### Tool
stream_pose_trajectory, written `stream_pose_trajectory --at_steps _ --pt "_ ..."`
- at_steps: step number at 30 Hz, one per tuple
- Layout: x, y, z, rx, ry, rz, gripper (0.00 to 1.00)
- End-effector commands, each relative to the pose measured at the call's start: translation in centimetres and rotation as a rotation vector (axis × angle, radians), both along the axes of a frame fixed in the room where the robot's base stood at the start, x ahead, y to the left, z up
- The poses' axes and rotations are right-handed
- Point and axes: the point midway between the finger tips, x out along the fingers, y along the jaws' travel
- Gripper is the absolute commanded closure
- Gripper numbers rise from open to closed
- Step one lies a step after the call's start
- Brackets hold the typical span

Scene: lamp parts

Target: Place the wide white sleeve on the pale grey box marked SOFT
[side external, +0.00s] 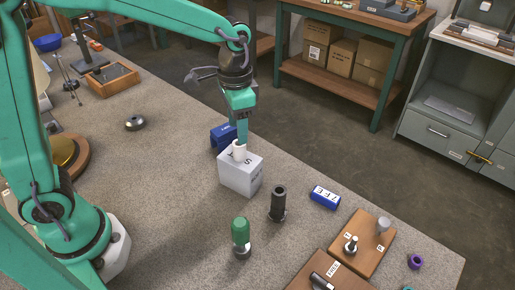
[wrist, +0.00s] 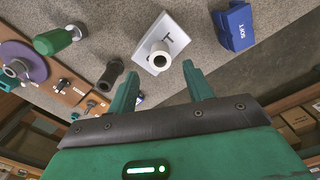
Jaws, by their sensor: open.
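The white sleeve (side external: 238,151) stands on end on top of the pale grey box (side external: 240,175). In the wrist view the sleeve (wrist: 160,58) shows its open bore and sits near one edge of the box (wrist: 172,40). Parts of the box's lettering show, and the sleeve covers some of it. My gripper (wrist: 161,72) is open, with its two fingers apart and the sleeve just beyond and between their tips. In the side view my gripper (side external: 241,138) is right above and behind the sleeve. Any contact between fingers and sleeve cannot be made out.
A blue block (side external: 224,136) stands close behind the box. A dark grey cylinder (side external: 278,203), a green-handled part (side external: 241,236) and a blue labelled block (side external: 325,197) stand in front and right. A wooden board (side external: 359,246) holds pegs.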

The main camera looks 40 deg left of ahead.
Motion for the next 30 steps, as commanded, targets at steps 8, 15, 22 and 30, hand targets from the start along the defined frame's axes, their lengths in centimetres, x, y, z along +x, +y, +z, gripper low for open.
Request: stream_pose_trajectory --at_steps 8,15,22,30 --pt "0.1 0.0 4.0 0.000 -0.003 0.000 0.49" --pt "0.0 0.0 5.3 0.000 0.000 0.000 0.49" --pt "0.0 0.0 5.4 0.000 0.000 0.000 0.49" --pt "0.0 0.0 5.3 0.000 0.000 0.000 0.49"
